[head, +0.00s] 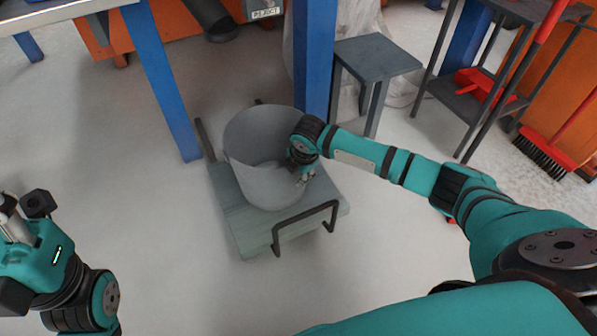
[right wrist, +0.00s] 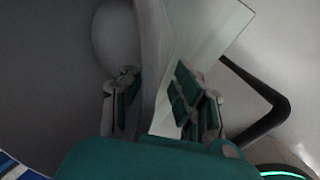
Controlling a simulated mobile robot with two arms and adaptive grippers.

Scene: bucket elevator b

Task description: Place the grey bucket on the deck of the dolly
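The grey bucket (head: 268,185) stands upright on the deck of the dolly (head: 233,212), which has a dark bar handle at each end. My right gripper (head: 304,176) is at the bucket's right side, partly hidden by its own wrist in the head view. In the right wrist view, the bucket wall (right wrist: 153,60) passes between the fingers of the right gripper (right wrist: 160,100). The fingers are spread, with a visible gap on the right side of the wall. My left gripper (head: 25,203) is at the left edge, away from the bucket; its fingertips are unclear.
A grey stool (head: 375,60) stands behind the dolly, beside a blue post (head: 313,60). A dark shelf stand (head: 470,100) and a red broom (head: 545,150) are at the right. A table with a blue leg (head: 165,90) is at the upper left. Floor left of the dolly is clear.

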